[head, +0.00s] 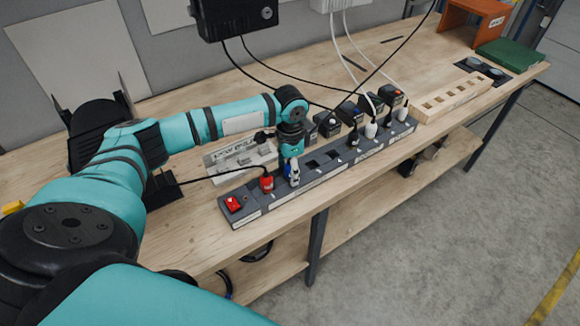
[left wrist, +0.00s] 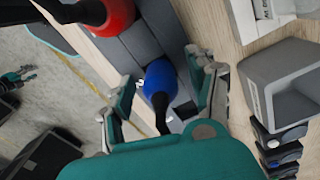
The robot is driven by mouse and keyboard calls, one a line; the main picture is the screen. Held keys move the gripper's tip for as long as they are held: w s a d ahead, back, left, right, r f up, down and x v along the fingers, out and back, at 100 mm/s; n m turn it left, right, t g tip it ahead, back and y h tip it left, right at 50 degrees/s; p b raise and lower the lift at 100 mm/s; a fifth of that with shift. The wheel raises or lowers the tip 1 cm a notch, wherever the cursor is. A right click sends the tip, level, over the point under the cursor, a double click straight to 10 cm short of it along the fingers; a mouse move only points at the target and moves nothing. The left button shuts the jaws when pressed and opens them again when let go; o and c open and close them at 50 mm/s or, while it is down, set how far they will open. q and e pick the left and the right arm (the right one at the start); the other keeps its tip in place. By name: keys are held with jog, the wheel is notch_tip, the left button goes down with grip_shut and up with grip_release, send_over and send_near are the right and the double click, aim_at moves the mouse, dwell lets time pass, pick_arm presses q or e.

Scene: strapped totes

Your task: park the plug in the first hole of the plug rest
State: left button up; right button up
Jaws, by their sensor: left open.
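My left gripper (head: 291,168) is over the power strip (head: 330,170), pointing down at a blue plug (left wrist: 160,78). In the left wrist view the gripper (left wrist: 164,88) is open, with its fingers on either side of the blue plug and no grip on it. The blue plug sits in the strip beside a red plug (head: 266,182), which also shows in the left wrist view (left wrist: 112,14). The wooden plug rest (head: 421,113) with a row of square holes lies right of the strip. A teal part (left wrist: 18,76), apparently my right gripper, is small at the left wrist view's edge.
A black plug (head: 354,136) and several white plugs stand farther along the strip. Several dark adapters (head: 327,124) stand behind it. A red switch (head: 233,204) is at its near end. Bench wood in front is clear.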

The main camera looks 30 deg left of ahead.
pick_arm(q)
grip_shut()
jog(key=shift+r+p, duration=2.55)
jog(key=shift+p, duration=0.45)
jog(key=shift+f, duration=0.1)
